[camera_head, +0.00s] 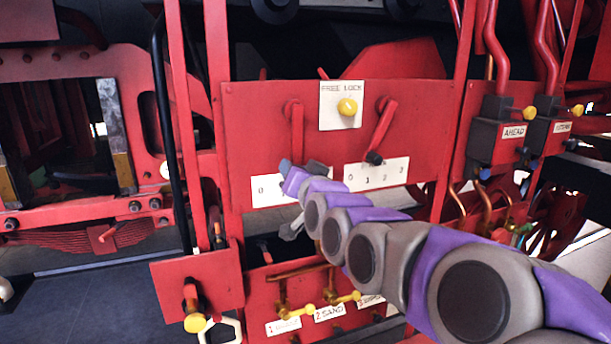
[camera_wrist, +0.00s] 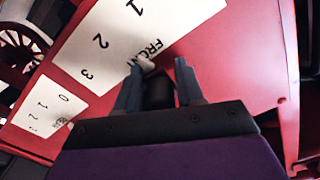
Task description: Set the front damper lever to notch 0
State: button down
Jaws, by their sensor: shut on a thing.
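The front damper lever (camera_head: 297,125) is a red arm on the left of the red panel, hanging about straight down. My gripper (camera_head: 300,170) is at its lower end. In the wrist view my gripper (camera_wrist: 158,85) is shut on the lever's dark knob (camera_wrist: 160,92), one finger on each side. The white FRONT plate (camera_wrist: 105,45) lies beyond the fingers, showing 1, 2 and 3. In the head view the plate (camera_head: 262,200) shows its 0 at the left end, with the rest mostly behind my arm. I cannot tell the lever's exact notch.
A second red lever (camera_head: 386,125) with a black knob leans down-left above its 0-to-3 plate (camera_head: 376,174). A FREE/LOCK plate (camera_head: 341,92) with a yellow knob (camera_head: 347,107) sits between and above the levers. Brass valves (camera_head: 345,297) project below. Black AHEAD box (camera_head: 497,135) stands right.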

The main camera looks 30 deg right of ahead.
aim_at(271, 163)
jog(key=shift+w+a+r+m+p, duration=0.2)
jog(key=shift+a+m+p, duration=0.1)
jog(key=shift+a+m, duration=0.5)
jog(key=shift+w+a+r+m+p, duration=0.15)
jog(key=shift+a+r+m+p, duration=0.15)
jog(key=shift+a+m, duration=0.45)
jog(key=shift+w+a+r+m+p, duration=0.15)
jog(key=shift+a+m+p, duration=0.15)
jog(key=shift+a+m, duration=0.5)
jog(key=shift+d, duration=0.15)
jog(key=c, duration=0.9)
grip_release()
jog(key=shift+d, duration=0.1)
jog(key=b+v, duration=0.2)
jog(key=v, duration=1.5)
jog(key=shift+s+b, duration=0.3)
jog(key=shift+f, duration=0.1)
